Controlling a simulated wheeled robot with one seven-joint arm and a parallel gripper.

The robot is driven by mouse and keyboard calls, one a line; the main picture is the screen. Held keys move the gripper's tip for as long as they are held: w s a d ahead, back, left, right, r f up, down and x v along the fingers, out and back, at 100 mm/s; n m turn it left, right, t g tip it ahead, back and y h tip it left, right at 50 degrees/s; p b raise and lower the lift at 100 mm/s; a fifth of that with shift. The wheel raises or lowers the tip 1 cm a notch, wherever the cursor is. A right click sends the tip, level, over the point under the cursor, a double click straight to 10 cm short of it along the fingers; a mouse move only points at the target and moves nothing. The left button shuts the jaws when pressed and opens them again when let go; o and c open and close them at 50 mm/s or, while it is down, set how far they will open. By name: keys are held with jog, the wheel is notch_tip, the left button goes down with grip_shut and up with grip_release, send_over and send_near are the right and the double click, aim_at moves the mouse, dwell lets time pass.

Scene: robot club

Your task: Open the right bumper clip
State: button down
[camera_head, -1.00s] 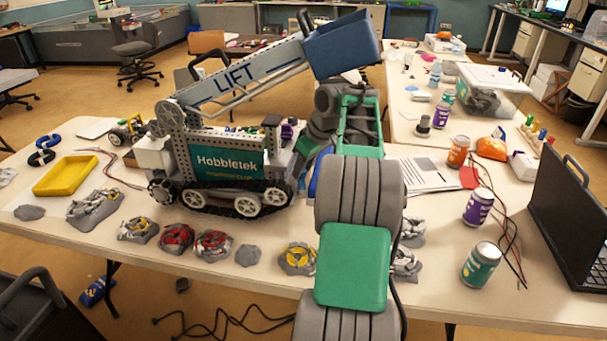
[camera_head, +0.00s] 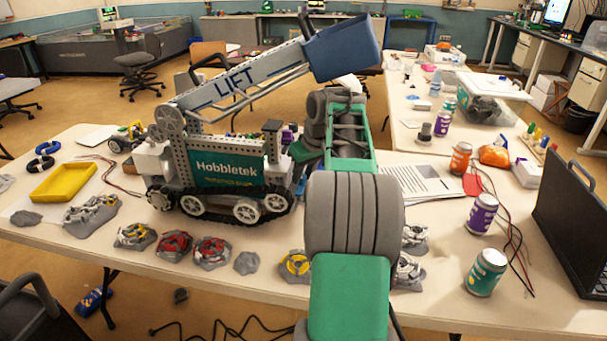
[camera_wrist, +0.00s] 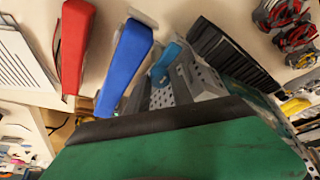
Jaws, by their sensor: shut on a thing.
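A grey tracked model vehicle (camera_head: 163,160) with a green Hobbletek panel and a LIFT boom stands on the table. My gripper (camera_head: 304,152) is at its right end, largely hidden by my arm in the head view. In the wrist view, my green gripper body fills the bottom and hides the fingertips. Beyond it show a red lever-like piece (camera_wrist: 75,40), a blue one (camera_wrist: 125,62) and a small light-blue piece (camera_wrist: 166,63) beside the vehicle's perforated plate. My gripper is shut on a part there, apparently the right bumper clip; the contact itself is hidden.
A yellow tray (camera_head: 64,182) lies left of the vehicle, and several pucks line the front edge. A green can (camera_head: 487,270), a purple can (camera_head: 482,214), loose wires and a black laptop (camera_head: 583,225) stand right. The raised blue bucket (camera_head: 342,48) overhangs my arm.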

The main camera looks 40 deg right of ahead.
jog(key=c, duration=1.1)
grip_release()
